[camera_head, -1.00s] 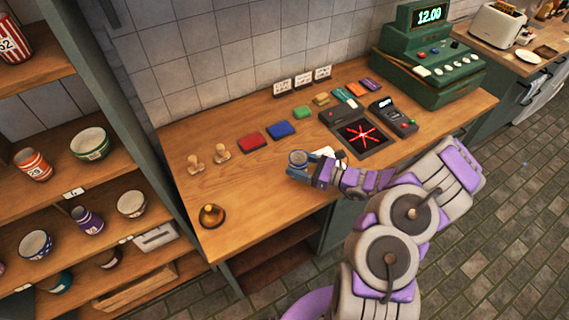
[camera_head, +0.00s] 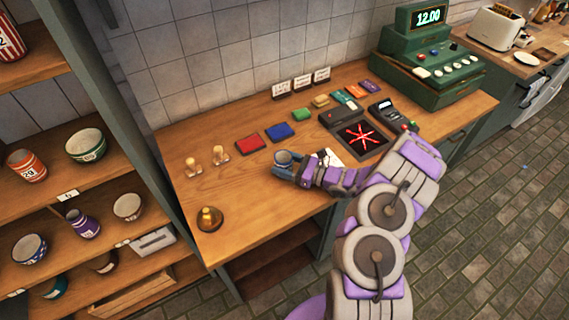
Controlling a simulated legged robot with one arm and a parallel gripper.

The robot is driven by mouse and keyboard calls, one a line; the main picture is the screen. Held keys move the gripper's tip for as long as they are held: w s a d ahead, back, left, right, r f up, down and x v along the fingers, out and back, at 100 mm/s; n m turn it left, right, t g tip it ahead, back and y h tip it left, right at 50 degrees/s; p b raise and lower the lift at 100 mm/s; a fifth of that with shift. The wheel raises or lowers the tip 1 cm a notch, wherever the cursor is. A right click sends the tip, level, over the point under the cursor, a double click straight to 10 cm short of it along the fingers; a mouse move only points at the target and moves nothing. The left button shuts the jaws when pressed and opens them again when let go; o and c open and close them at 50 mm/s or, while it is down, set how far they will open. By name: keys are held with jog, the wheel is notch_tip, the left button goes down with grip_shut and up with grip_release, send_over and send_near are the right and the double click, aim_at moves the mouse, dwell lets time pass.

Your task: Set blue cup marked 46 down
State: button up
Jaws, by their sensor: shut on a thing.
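A small blue cup (camera_head: 285,157) with a pale inside is in my gripper (camera_head: 284,168), over the front part of the wooden counter (camera_head: 255,205). My gripper is shut on the cup, and its fingers hide part of the cup's side. No number on the cup can be read from here. The cup looks upright. I cannot tell whether its base touches the counter or hangs just above it.
Red (camera_head: 250,142) and blue (camera_head: 280,131) pads lie behind the cup. Wooden stamps (camera_head: 219,155) and a brass bell (camera_head: 209,217) stand to the left. A scanner with a red star (camera_head: 359,134) and a green cash register (camera_head: 430,65) are to the right. Bare counter lies between bell and cup.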

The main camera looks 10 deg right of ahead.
jog(key=shift+f, duration=0.15)
jog(key=o, duration=1.2)
jog(key=shift+d, duration=0.1)
jog(key=shift+r, duration=0.2)
